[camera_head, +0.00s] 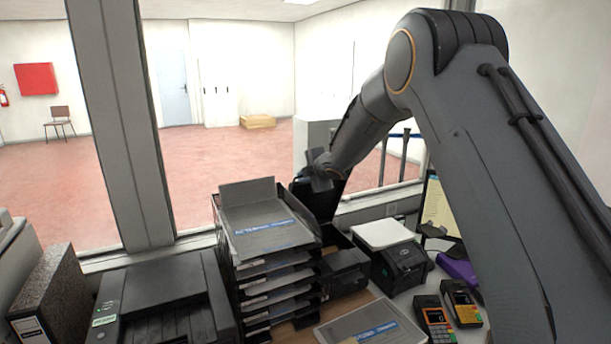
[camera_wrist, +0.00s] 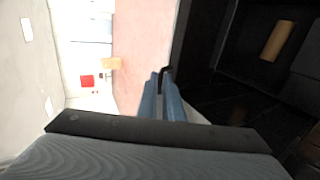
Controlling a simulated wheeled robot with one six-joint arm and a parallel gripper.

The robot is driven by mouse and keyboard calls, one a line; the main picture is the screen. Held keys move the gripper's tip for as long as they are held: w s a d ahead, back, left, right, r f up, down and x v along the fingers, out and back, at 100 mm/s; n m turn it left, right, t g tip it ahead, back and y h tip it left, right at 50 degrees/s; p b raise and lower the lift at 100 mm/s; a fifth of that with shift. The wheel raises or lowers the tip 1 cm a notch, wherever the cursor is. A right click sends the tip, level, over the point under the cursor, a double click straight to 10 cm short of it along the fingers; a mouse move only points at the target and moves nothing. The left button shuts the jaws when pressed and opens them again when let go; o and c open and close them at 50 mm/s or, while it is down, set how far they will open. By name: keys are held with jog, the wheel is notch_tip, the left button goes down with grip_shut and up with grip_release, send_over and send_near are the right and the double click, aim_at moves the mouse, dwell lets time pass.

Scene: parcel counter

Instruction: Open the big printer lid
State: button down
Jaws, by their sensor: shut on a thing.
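The big printer (camera_head: 346,266) is a black box behind the stack of paper trays, partly hidden by it. Its black lid (camera_head: 318,200) stands raised, tilted up toward the window. My gripper (camera_head: 319,178) is at the upper part of the lid. In the wrist view my gripper (camera_wrist: 165,78) is shut on a thin black edge of the lid (camera_wrist: 166,69). The wrist view also shows the dark printer interior (camera_wrist: 235,85) with a tan roll (camera_wrist: 277,40) inside. The hinge is hidden.
Black stacked trays (camera_head: 268,262) with papers stand left of the printer. A smaller black printer (camera_head: 403,266) is on its right, with two card terminals (camera_head: 434,318) in front. A window post (camera_head: 122,120) rises behind. A large black printer-like machine (camera_head: 165,300) stands front left.

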jog(key=shift+a+r, duration=0.15)
jog(key=shift+a, duration=0.05)
jog(key=c, duration=1.9)
grip_release()
jog(key=shift+s, duration=0.1)
jog(key=shift+b+v, duration=1.45)
jog(key=shift+v, duration=2.45)
jog(key=shift+d, duration=0.25)
